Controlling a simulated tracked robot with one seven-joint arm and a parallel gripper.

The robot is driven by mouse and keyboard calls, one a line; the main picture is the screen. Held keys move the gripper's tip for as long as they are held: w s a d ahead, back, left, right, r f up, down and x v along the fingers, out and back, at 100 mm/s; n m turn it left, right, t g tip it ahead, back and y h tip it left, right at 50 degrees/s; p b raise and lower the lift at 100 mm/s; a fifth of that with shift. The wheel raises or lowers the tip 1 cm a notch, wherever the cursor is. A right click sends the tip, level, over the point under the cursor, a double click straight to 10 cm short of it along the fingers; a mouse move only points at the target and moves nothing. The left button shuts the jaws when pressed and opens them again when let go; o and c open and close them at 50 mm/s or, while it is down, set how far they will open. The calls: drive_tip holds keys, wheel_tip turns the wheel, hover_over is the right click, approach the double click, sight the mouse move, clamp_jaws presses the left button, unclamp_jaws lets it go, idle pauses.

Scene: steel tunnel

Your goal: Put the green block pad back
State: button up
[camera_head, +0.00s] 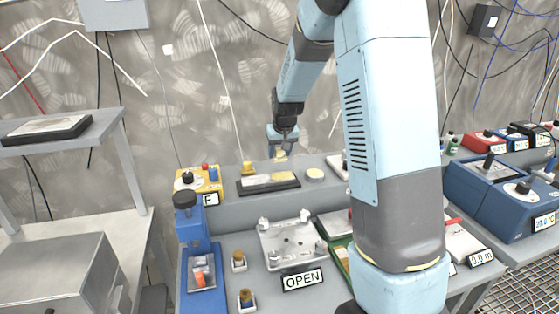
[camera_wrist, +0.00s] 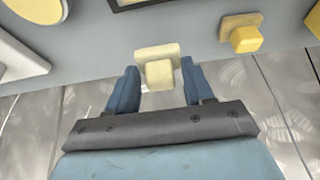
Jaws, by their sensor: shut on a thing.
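My gripper (camera_head: 281,147) is at the back edge of the grey bench. It is shut on a small pale yellow block pad (camera_head: 280,156), a knob on a flat square plate. In the wrist view, the pad (camera_wrist: 158,72) sits between the two blue fingers. I cannot tell whether it touches the bench. A stronger yellow block pad (camera_head: 248,168) stands to its left on the bench; it also shows in the wrist view (camera_wrist: 243,36). No block pad in view looks clearly green.
A black tray with a pale bar (camera_head: 268,183) and a pale round disc (camera_head: 314,174) lie just in front of my gripper. A yellow box (camera_head: 198,181) stands left. A metal fixture (camera_head: 290,243) is nearer. Blue instruments (camera_head: 500,188) stand right. The wall is close behind.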

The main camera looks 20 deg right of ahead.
sight(280, 157)
drive_tip(key=shift+w+f, duration=0.45)
drive_tip(key=shift+f, duration=1.5)
drive_tip(key=shift+f, duration=0.15)
drive_tip(key=o, duration=1.1)
